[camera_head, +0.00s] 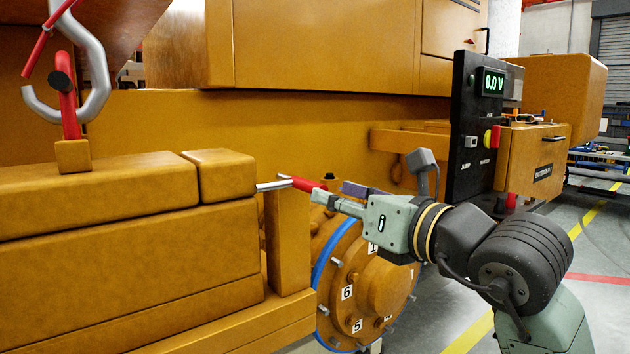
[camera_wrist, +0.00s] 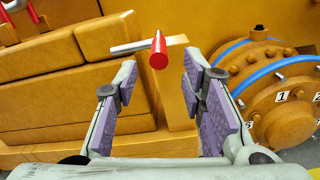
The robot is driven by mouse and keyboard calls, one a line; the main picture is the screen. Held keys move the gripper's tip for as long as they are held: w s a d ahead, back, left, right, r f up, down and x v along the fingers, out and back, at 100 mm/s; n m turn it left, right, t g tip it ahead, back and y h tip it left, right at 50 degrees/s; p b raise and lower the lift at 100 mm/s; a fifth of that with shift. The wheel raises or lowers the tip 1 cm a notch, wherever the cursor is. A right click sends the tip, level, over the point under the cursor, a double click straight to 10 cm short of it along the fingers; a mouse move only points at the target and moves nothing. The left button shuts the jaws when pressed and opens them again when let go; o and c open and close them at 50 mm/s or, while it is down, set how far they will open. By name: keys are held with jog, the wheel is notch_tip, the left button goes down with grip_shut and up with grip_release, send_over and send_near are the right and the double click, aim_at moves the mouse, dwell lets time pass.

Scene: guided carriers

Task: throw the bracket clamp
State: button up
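A silver lever with a red grip, which looks like the bracket clamp (camera_head: 303,184), sits at the top of an upright orange post (camera_head: 289,235). The lever's silver bar lies roughly level and reaches left over the block; the red grip points toward my gripper. In the wrist view the red grip (camera_wrist: 158,52) shows end-on, between and just beyond the fingertips. My gripper (camera_head: 336,195) is open, with its purple-padded fingers (camera_wrist: 160,80) apart on either side of the grip's line. I see no finger touching the grip.
A large silver hook (camera_head: 98,70) with red parts is at the upper left. A round hub (camera_head: 372,285) with numbered studs and a blue ring is below my gripper. A black panel (camera_head: 468,130) reading 0.0 V stands behind my arm. Open floor is at the right.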

aim_at(281, 187)
jog(key=p+x, duration=0.2)
jog(key=x, duration=0.5)
jog(key=shift+c, duration=0.4)
grip_shut()
dwell(0.4)
